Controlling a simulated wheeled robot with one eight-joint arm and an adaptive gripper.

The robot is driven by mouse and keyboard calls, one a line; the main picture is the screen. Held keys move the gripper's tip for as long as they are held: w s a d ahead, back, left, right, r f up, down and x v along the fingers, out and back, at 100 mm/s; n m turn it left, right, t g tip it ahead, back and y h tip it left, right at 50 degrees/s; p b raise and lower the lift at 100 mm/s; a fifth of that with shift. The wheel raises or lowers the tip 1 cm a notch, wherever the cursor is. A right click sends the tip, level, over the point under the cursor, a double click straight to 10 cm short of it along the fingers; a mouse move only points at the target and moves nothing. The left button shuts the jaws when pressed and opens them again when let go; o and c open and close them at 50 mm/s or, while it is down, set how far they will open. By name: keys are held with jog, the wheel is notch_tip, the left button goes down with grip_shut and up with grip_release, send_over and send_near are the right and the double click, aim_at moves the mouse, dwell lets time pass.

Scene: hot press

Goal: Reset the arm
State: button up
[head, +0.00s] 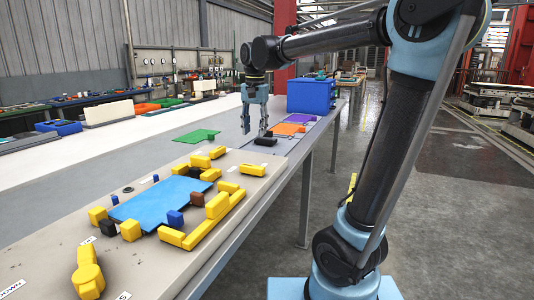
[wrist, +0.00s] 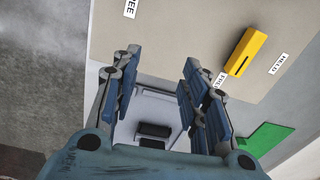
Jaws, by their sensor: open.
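My gripper (head: 255,130) hangs pointing down at the end of my outstretched arm, over the far part of the workbench. Its two fingers are apart, with nothing held between them. A black block (head: 265,142) lies on the bench just below the fingertips in the head view. In the wrist view my gripper (wrist: 160,58) shows both blue-padded fingers spread. Dark pieces (wrist: 154,131) show through the gap on a pale surface; the wrist body partly hides this area.
A blue plate (head: 165,203) lies on the near bench among several yellow, black and blue blocks. A green sheet (head: 197,136), an orange sheet (head: 288,128) and a blue bin (head: 311,96) lie farther back. Open floor (head: 440,190) is right of the bench.

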jog(key=shift+n, duration=0.4)
jog(key=s+d+f, duration=0.1)
jog(key=d, duration=0.2)
jog(key=s+d+f, duration=0.2)
jog(key=d, duration=0.1)
jog(key=s+d+f, duration=0.1)
jog(key=d, duration=0.2)
jog(key=shift+s+f, duration=0.15)
jog(key=shift+f, duration=0.05)
jog(key=s+d+f+n, duration=0.1)
jog(key=s+d+f, duration=0.7)
jog(key=f, duration=0.2)
jog(key=s+d+f+n+t, duration=0.1)
jog(key=s+d+f, duration=0.6)
jog(key=f, duration=0.3)
jog(key=shift+s+d+f+n+t, duration=0.3)
jog(key=shift+s+d+f+n, duration=0.1)
jog(key=shift+s, duration=0.5)
jog(key=shift+w+f, duration=0.15)
jog(key=shift+w, duration=0.35)
